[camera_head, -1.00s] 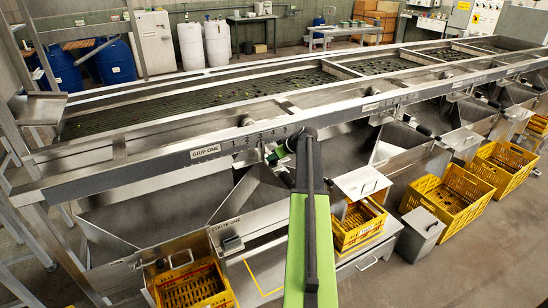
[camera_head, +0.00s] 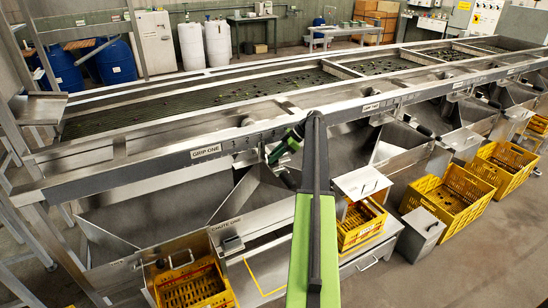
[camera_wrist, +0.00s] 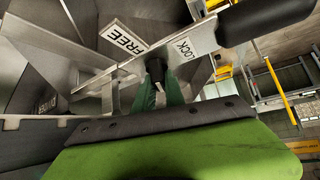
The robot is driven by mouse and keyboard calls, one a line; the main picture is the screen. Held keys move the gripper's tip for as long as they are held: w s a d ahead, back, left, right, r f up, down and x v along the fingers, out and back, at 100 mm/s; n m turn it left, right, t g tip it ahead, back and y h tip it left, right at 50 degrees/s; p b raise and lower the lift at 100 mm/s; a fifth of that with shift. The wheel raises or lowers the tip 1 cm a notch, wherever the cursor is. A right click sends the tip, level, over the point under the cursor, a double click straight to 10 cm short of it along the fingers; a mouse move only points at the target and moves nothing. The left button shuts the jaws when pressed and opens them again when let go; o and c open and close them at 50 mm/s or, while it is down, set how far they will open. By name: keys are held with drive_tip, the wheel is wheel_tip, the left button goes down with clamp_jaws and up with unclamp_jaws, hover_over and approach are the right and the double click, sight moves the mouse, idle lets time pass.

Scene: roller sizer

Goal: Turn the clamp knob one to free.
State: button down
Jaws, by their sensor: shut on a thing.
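In the wrist view the FREE plate (camera_wrist: 124,39) and the LOCK plate (camera_wrist: 184,49) flank a small dark part, which I take to be clamp knob one (camera_wrist: 155,69). The green fingers of my gripper (camera_wrist: 158,92) are shut on this part, between and just below the two plates. The fingers and the green wrist body hide most of it, so its exact turn is hard to read. In the head view my gripper (camera_head: 272,158) is at the sizer's front rail, right of the GRIP ONE label (camera_head: 206,151); the knob cannot be made out there.
A thick black cylinder (camera_wrist: 265,20) is close at upper right in the wrist view. In the head view the CHUTE ONE panel (camera_head: 227,224) and yellow crates (camera_head: 190,284) lie below the rail. Sloping metal chute walls (camera_head: 255,192) surround the gripper.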

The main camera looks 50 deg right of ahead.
drive_tip(key=shift+n+g+y, duration=0.3)
drive_tip(key=shift+n, duration=0.3)
drive_tip(key=shift+s+f, duration=0.1)
drive_tip(key=shift+s, duration=0.05)
drive_tip(key=c, duration=1.4)
unclamp_jaws()
wheel_tip(320, 180, up, 6)
drive_tip(key=p, duration=0.5)
drive_tip(key=shift+f, duration=0.2)
drive_tip(key=s+d+r+p, duration=0.2)
drive_tip(key=s+p, duration=0.1)
drive_tip(key=s, duration=0.2)
drive_tip(key=s+d+r+p, duration=0.1)
drive_tip(key=s+r+p, duration=0.2)
drive_tip(key=s, duration=0.3)
drive_tip(key=shift+d+r, duration=0.25)
drive_tip(key=shift+d, duration=0.1)
